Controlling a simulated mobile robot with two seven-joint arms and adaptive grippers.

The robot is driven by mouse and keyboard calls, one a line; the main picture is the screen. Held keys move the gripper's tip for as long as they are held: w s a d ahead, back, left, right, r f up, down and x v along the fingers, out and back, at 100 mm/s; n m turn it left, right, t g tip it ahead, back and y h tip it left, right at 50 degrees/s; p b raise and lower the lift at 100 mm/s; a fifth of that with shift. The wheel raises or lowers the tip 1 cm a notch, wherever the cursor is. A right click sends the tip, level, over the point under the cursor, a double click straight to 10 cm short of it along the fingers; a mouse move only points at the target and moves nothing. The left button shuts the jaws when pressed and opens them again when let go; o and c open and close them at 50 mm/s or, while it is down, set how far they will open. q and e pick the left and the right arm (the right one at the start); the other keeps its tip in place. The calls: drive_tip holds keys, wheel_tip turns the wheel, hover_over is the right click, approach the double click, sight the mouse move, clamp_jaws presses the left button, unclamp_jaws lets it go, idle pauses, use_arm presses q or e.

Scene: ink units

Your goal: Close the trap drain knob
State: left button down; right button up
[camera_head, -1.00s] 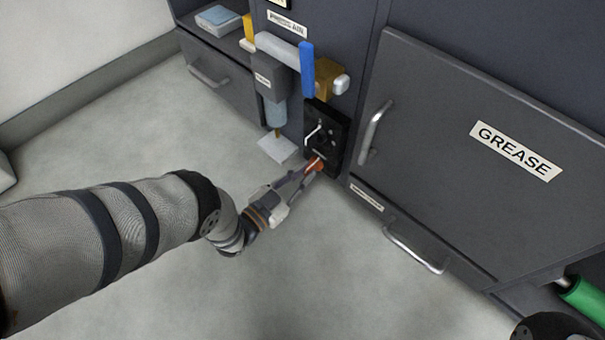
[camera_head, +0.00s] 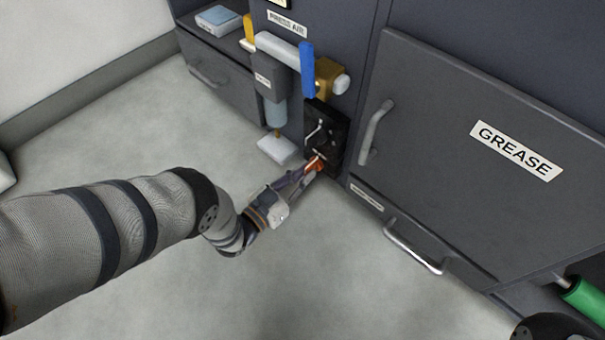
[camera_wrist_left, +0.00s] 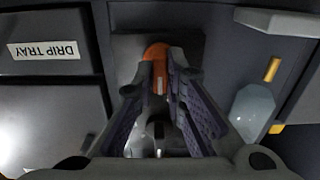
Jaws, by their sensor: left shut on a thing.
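The orange knob (camera_head: 316,164) sits low on a black plate (camera_head: 338,126) on the cabinet front, below the air unit. My left gripper (camera_head: 307,174) reaches it from the front left and is shut on it. In the left wrist view the orange knob (camera_wrist_left: 157,58) shows between the tips of my left gripper (camera_wrist_left: 160,78). The fingers hide its sides, so I cannot read its turn angle. My right gripper is not in view.
A drawer handle (camera_head: 415,248) juts out lower right. The floor in front is clear.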

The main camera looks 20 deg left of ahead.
use_arm(q)
drive_tip(key=c, duration=1.6)
unclamp_jaws()
drive_tip(key=shift+c, duration=0.2)
drive_tip(key=shift+s, duration=0.1)
drive_tip(key=v, duration=1.2)
